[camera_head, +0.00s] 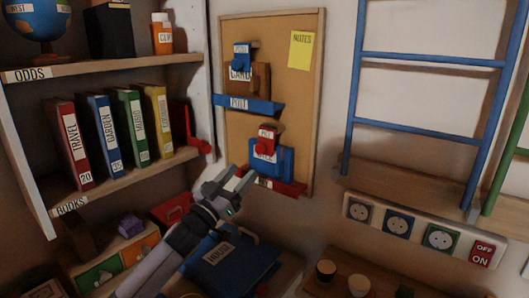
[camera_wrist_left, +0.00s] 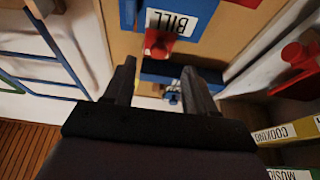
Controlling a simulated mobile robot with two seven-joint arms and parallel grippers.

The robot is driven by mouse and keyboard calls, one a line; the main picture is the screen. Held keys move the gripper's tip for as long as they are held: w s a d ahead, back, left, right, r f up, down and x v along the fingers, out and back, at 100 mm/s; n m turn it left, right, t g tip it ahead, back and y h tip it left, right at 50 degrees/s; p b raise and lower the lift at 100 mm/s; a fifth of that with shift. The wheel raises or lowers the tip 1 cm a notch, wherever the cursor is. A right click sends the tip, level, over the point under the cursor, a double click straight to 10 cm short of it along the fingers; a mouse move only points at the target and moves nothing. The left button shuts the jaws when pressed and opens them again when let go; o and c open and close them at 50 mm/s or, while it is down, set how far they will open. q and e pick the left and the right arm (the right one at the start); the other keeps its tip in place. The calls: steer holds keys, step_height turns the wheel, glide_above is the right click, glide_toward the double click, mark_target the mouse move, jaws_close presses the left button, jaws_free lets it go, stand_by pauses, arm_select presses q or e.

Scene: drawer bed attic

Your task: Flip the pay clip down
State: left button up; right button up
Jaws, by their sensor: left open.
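A cork board (camera_head: 303,95) hangs on the wall. On its lower part a red clip (camera_head: 267,133) with a small white label, too small to read surely, sits upright over a blue bill card (camera_head: 285,160). A red ledge (camera_head: 285,186) is below. My left gripper (camera_head: 238,176) is open and empty, just below and left of the card in the head view. In the left wrist view the bill card (camera_wrist_left: 208,18) and a red knob (camera_wrist_left: 157,44) lie just beyond the open fingers (camera_wrist_left: 160,75), apart from them. My right gripper is out of view.
Higher on the board are a blue ledge (camera_head: 245,104), a brown card and a blue clip (camera_head: 240,57). A bookshelf (camera_head: 140,172) with several binders is on the left. A blue ladder (camera_head: 415,60) stands right. A blue binder (camera_head: 232,264) lies below my arm.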

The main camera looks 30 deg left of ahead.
mark_target(258, 151)
arm_select(q)
steer(key=x, duration=0.3)
steer(key=p+x, duration=0.1)
steer(key=x, duration=0.1)
steer(key=shift+w+r, duration=0.2)
steer(key=shift+r, duration=0.35)
steer(key=shift+w+d+r, duration=0.1)
steer(key=shift+w+r, duration=0.1)
steer(key=shift+w, duration=0.5)
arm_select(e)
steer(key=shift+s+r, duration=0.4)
arm_select(q)
steer(key=c, duration=1)
steer(key=shift+w+f+t+b, duration=0.25)
steer(key=shift+t+b, duration=0.35)
steer(key=shift+b, duration=1.1)
steer(key=shift+w+f+t+b, duration=0.25)
steer(key=shift+t+b, duration=0.35)
steer(key=shift+b, duration=1.1)
steer(key=shift+c, duration=0.2)
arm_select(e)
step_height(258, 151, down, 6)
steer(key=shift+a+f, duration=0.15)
